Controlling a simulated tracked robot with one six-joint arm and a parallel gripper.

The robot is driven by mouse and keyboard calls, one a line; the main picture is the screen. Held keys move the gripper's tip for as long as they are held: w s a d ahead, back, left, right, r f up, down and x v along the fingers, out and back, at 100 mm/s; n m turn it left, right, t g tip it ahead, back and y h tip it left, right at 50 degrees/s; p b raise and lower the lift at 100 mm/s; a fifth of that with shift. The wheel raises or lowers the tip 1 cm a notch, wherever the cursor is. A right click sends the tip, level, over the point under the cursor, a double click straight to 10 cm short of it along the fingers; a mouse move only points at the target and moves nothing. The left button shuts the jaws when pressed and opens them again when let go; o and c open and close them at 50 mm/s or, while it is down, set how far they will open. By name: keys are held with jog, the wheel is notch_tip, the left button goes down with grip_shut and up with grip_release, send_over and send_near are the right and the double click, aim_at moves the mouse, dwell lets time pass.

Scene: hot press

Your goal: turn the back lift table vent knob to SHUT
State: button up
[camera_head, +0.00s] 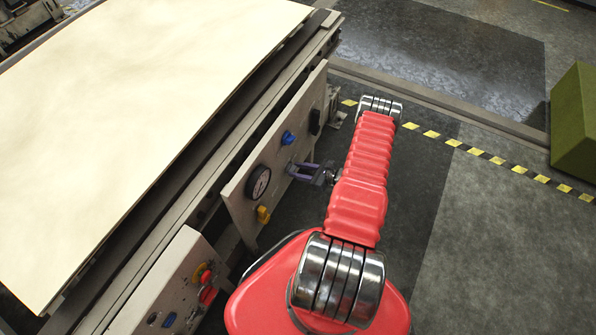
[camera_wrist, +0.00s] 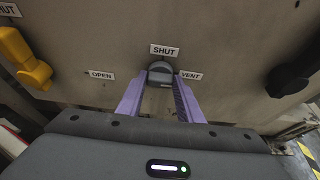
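The back lift table vent knob (camera_wrist: 160,70) is a small grey knob in the middle of the wrist view. It lies below a SHUT label (camera_wrist: 164,50), between an OPEN label (camera_wrist: 101,75) on the left and a VENT label (camera_wrist: 190,76) on the right. It looks upright, just under SHUT, but its lower part is partly hidden. My gripper (camera_wrist: 160,82) has its purple fingers on both sides of the knob, with no clear gap showing. In the head view my gripper (camera_head: 301,169) reaches the panel from the right and hides the knob.
The panel (camera_head: 240,195) carries a gauge (camera_head: 258,182), a yellow knob (camera_head: 263,214), a blue knob (camera_head: 288,138) and a black knob (camera_head: 315,121). A second panel (camera_head: 150,300) with buttons stands in front. Floor is clear to the right, up to a green block (camera_head: 575,120).

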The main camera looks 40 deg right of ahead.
jog(key=c, duration=0.5)
jog(key=shift+a, duration=0.2)
